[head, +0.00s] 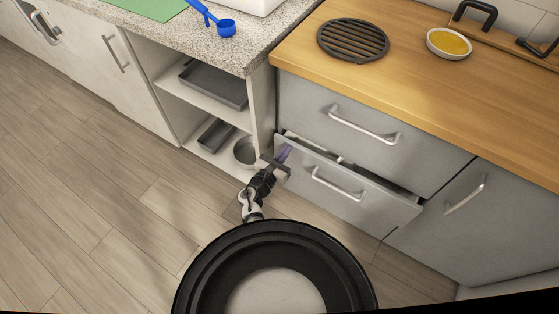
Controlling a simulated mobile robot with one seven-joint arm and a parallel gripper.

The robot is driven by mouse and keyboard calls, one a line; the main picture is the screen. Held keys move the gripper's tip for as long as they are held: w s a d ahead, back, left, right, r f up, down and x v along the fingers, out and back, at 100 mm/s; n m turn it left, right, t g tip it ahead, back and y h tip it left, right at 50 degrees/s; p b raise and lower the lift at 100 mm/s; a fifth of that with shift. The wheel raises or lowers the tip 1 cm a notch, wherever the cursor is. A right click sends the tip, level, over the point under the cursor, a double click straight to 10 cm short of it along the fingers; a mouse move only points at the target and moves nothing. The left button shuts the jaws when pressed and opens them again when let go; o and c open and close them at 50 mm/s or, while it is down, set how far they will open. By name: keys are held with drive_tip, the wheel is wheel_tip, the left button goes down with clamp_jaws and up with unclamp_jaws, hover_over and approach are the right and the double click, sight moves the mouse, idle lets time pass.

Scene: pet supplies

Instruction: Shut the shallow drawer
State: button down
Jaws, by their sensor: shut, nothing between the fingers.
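The shallow drawer (345,192) is the lower grey drawer under the wooden counter, with a silver bar handle (338,185). It stands a little open, and a narrow dark gap shows along its top edge. Some light items inside are partly visible through the gap. My gripper (283,156) is at the drawer's left end, near the top left corner of its front. Its fingers are shut and hold nothing. I cannot tell whether it touches the drawer front.
A closed grey drawer (370,122) sits above, and a grey cabinet door (475,225) is at right. Open shelves at left hold grey trays (213,84) and a round pot (246,152). The wooden counter (430,95) carries a black trivet (352,40). The floor at left is clear.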

drive_tip(key=shift+w+d, duration=0.1)
drive_tip(key=b+x, duration=0.2)
drive_tip(key=x, duration=0.2)
drive_tip(key=shift+w+d+f, duration=0.1)
drive_tip(key=shift+w+f, duration=0.05)
drive_tip(key=shift+w+d+r, duration=0.15)
drive_tip(key=shift+w+r, duration=0.1)
drive_tip(key=shift+r, duration=0.15)
